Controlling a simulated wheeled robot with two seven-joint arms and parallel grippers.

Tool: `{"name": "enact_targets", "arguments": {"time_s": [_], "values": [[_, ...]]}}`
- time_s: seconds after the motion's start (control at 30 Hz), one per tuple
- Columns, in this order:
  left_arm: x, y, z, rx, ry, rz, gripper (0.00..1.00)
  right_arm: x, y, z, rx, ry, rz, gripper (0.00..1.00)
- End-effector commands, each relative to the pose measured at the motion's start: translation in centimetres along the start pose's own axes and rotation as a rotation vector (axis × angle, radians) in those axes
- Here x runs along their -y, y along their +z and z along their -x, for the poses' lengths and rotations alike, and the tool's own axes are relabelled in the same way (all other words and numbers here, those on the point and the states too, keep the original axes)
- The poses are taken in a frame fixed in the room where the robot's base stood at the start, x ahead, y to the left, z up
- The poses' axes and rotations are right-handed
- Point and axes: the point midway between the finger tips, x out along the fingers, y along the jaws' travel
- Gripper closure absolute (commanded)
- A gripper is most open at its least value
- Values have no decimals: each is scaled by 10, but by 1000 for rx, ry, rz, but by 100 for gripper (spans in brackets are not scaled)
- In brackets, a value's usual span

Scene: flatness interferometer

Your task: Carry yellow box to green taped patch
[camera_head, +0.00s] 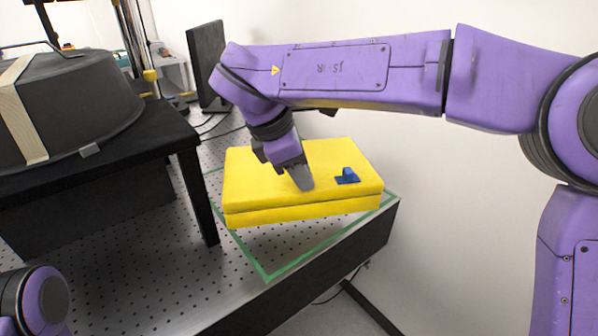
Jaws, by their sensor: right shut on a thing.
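The yellow box (250,180) is a flat lidded box with a small blue part (347,176) on its top. It is over the green taped patch (268,275), whose tape outline shows in front of it and along its right side. I cannot tell whether the box rests on the table or is slightly above it. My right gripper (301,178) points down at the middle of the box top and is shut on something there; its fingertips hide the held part. My left gripper is not in view; only part of my left arm shows at bottom left.
The perforated metal table (130,270) has free room front left. A black stand (150,139) at left bears a large dark round instrument (75,105). A dark monitor (207,65) stands at the back. The table's right edge is close to the patch.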

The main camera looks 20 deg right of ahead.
Motion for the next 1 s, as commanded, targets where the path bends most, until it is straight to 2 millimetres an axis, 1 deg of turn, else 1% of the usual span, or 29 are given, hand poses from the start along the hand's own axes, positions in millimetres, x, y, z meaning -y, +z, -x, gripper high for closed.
{"name": "enact_targets", "arguments": {"time_s": [0.03, 0.23, 0.3, 0.43, 0.5, 0.73, 0.8, 0.9, 1.0], "values": [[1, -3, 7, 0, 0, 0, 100, -10, 1, 0, 0, 3, -2, 100], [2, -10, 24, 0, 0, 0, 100, -47, -2, -24, 1, 2, -3, 100], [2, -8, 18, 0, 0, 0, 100, -53, -8, -43, 1, 2, -2, 100], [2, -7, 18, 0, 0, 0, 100, -67, -14, -64, 0, 4, -1, 100], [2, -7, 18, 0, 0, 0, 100, -72, -17, -73, 0, 4, -2, 100], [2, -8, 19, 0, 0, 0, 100, -81, -21, -87, 0, 5, -2, 100], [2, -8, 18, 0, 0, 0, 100, -85, -23, -94, 0, 5, -2, 100], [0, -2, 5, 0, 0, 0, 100, -81, -31, -112, 1, 6, -1, 100], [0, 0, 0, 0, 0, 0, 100, -79, -34, -121, 0, 6, -1, 100]]}}
